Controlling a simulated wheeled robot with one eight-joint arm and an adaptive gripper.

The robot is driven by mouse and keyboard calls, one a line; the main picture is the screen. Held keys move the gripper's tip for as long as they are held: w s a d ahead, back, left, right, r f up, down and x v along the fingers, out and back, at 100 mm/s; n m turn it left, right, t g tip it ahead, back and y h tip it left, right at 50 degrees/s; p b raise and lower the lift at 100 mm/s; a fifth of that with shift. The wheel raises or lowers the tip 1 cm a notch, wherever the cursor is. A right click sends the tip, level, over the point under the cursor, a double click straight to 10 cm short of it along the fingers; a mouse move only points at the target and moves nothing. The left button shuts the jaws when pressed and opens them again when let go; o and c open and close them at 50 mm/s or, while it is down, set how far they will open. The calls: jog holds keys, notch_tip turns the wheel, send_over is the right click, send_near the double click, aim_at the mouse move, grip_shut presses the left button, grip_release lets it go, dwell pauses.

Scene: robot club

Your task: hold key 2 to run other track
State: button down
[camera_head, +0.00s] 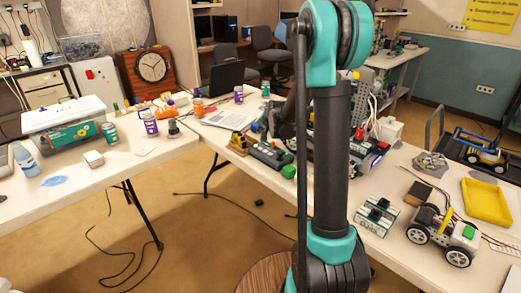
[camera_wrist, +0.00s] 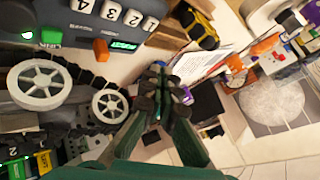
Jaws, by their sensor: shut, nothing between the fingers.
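In the wrist view a dark grey control box has a row of white numbered keys, and key 2 (camera_wrist: 133,17) is at the top, between 3 and 1. A lit green display (camera_wrist: 124,45) and an orange button (camera_wrist: 101,50) are on the box. Below it is a tracked vehicle with white spoked wheels (camera_wrist: 38,85) and a black track. My gripper (camera_wrist: 159,70) is shut and empty, its tips right of and below the keys in the picture. I cannot tell its height or any contact. In the head view my arm hides much of the table's middle.
A yellow toy vehicle (camera_wrist: 198,28) is near the keys. In the head view, a yellow tray (camera_head: 487,202) and a white wheeled robot (camera_head: 443,234) are on the right table. A laptop (camera_head: 222,78) stands at the back. Cables lie on the floor.

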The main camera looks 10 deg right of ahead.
aim_at(261, 149)
jog(key=shift+f, duration=2.95)
jog(key=shift+f, duration=0.1)
jog(key=shift+f, duration=0.3)
jog(key=shift+f, duration=0.4)
dwell(2.2)
jog(key=shift+r, duration=0.8)
jog(key=shift+r, duration=2.5)
